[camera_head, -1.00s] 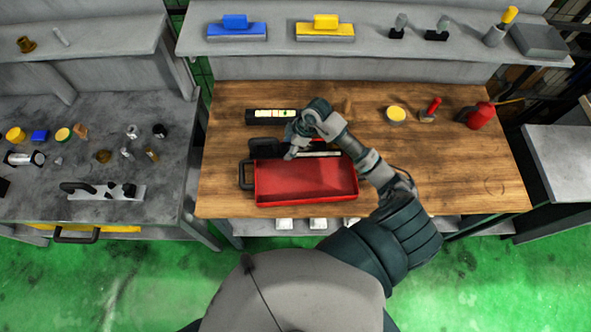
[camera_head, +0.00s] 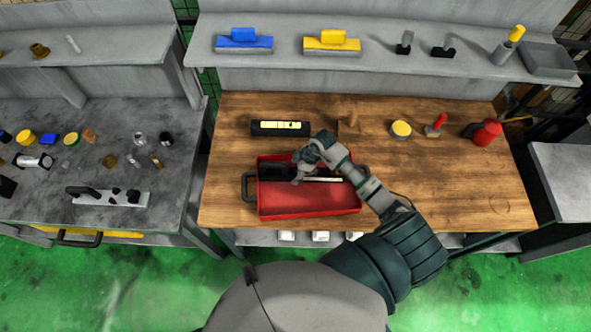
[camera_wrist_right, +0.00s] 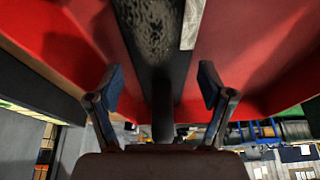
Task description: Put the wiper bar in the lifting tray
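The wiper bar has a dark body (camera_head: 272,172) and a pale strip (camera_head: 322,179). In the head view it appears within the back part of the red lifting tray (camera_head: 308,202), partly hidden by my right gripper (camera_head: 302,174). In the right wrist view the dark bar (camera_wrist_right: 160,30) lies between the spread fingers of my right gripper (camera_wrist_right: 162,80), with visible gaps to both fingers. Red tray surfaces (camera_wrist_right: 258,50) show on both sides of it. My left gripper is not in view.
A black level with a yellow window (camera_head: 281,127) lies behind the tray. A yellow-topped tin (camera_head: 400,129), a red-handled tool (camera_head: 436,125) and a red oil can (camera_head: 486,133) stand at right. The wooden bench right of the tray (camera_head: 450,180) is clear.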

